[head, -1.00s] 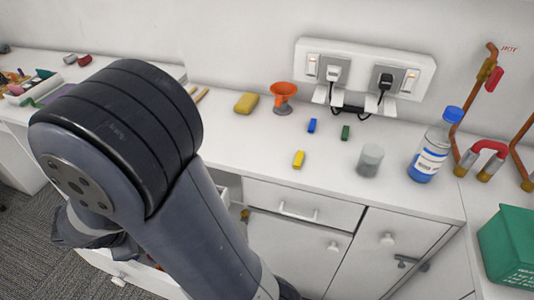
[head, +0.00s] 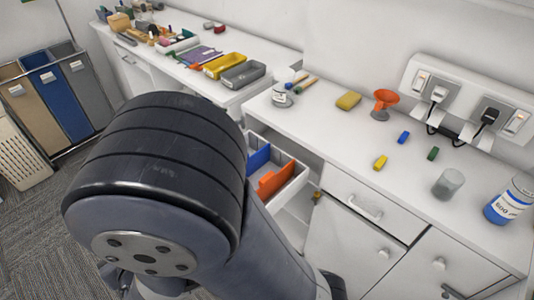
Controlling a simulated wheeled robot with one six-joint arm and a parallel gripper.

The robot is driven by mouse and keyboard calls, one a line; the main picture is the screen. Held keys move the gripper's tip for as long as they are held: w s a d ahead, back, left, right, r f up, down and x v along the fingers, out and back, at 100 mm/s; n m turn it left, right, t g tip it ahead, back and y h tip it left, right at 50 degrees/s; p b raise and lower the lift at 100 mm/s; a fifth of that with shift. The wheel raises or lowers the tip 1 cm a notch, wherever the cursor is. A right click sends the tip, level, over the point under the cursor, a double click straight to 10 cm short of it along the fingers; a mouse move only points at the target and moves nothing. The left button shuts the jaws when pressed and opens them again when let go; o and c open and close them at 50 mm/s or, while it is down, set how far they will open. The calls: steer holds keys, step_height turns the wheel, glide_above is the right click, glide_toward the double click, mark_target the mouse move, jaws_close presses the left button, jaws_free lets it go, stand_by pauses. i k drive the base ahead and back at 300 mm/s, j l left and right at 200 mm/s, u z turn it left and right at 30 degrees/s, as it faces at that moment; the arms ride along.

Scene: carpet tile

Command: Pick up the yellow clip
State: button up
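The yellow clip (head: 380,163) is a small block lying on the white countertop (head: 340,140), near its front edge, in the head view. A blue clip (head: 403,137) and a green clip (head: 433,154) lie a little behind it, apart from it. My arm fills the lower left and middle of the view, well to the left of the yellow clip. My gripper cannot be made out; it seems hidden by or beyond my arm.
An open drawer (head: 297,189) with blue and orange dividers juts out below the counter. A grey cup (head: 447,184), blue-labelled bottle (head: 509,199), orange funnel (head: 384,103) and yellow sponge (head: 348,100) stand around the clips. Sorting bins (head: 55,92) stand at far left.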

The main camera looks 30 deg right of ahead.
mark_target(380, 162)
steer(key=k+j+z, duration=0.1)
steer(key=z, duration=2.75)
